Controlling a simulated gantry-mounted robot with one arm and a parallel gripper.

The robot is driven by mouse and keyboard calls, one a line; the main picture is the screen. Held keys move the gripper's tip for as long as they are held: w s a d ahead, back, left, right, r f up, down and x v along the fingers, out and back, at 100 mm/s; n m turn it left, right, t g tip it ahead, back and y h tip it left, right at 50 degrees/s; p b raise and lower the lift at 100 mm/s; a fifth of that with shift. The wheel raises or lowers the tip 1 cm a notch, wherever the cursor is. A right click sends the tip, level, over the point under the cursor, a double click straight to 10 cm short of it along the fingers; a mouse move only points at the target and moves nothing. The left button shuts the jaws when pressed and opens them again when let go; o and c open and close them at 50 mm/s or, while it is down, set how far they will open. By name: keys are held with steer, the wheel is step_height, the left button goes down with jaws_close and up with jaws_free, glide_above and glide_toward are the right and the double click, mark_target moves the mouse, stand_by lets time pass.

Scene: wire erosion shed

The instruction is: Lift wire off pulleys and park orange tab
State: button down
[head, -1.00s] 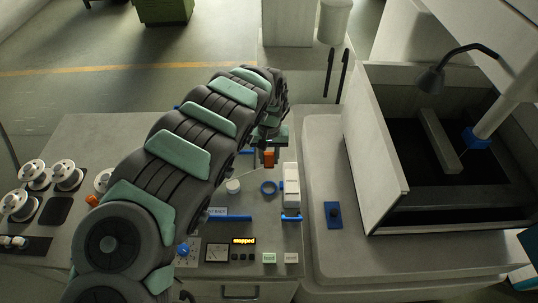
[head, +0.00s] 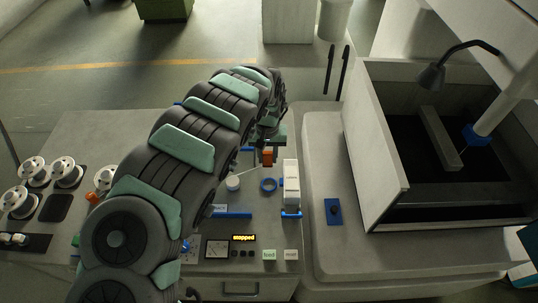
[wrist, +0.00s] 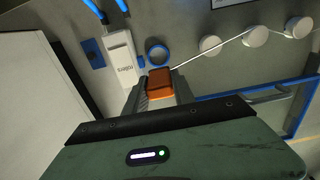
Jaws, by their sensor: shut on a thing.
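My gripper (wrist: 160,88) is shut on the orange tab (wrist: 160,82), which also shows in the head view (head: 267,157) below my wrist. The tab is held above the panel. A thin pale wire (wrist: 190,61) runs from the tab to the right across the white pulleys (wrist: 210,45), (wrist: 255,36), (wrist: 299,27). I cannot tell whether it rests in their grooves. A blue ring (wrist: 157,54) lies just beyond the tab; it also shows in the head view (head: 268,185). In the head view my arm hides most of the pulleys.
A white block marked "rollers" (wrist: 122,55) stands beside the ring. A blue plate with a dark knob (head: 333,212) lies right of it. A tall tank wall (head: 375,150) rises further right. Spools (head: 67,172) stand at the left. The display (head: 244,238) reads "stopped".

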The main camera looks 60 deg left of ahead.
steer(key=s+a+p, duration=0.2)
steer(key=s+a, duration=0.4)
steer(key=s, duration=0.7)
steer(key=shift+s+a, duration=0.15)
steer(key=shift+s, duration=0.2)
steer(key=s+a+b, duration=0.2)
steer(key=s+a, duration=0.2)
steer(key=s, duration=0.6)
steer(key=shift+s+a, duration=0.25)
steer(key=shift+a, duration=0.1)
steer(key=s+a+b, duration=0.3)
steer(key=s+a, duration=0.1)
steer(key=s, duration=0.6)
steer(key=shift+s+a+b, duration=0.2)
steer(key=shift+a+b, duration=0.1)
steer(key=shift+a, duration=0.1)
